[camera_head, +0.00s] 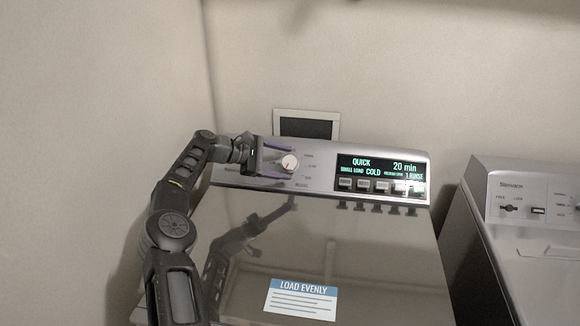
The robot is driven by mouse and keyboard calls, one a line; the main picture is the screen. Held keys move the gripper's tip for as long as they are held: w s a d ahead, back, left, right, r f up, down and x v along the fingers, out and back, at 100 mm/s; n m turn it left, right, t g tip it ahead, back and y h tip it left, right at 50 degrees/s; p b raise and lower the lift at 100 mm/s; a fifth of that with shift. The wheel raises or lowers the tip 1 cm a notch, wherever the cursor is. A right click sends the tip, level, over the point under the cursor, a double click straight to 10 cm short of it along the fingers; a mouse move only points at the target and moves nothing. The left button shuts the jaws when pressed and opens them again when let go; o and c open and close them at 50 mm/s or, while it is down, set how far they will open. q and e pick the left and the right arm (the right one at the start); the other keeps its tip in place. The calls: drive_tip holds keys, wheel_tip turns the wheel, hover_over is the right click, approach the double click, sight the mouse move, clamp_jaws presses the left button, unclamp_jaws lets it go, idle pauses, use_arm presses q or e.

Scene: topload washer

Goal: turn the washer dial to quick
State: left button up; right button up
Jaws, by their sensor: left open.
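The washer dial (290,162) is a small round pale knob with a reddish mark, on the left of the washer's silver control panel. I cannot tell whether the fingers touch the knob. The small print around the dial is too small to read. My right gripper is not in view.
The washer's glossy lid (370,250) is closed and carries a LOAD EVENLY label (300,299). A row of buttons (381,185) sits under the display. A second appliance (530,200) stands at the right. A dark framed panel (306,126) is on the wall behind.

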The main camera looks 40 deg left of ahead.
sight(283, 162)
use_arm(q)
drive_tip(key=shift+b+v, duration=0.45)
drive_tip(key=shift+v, duration=1.9)
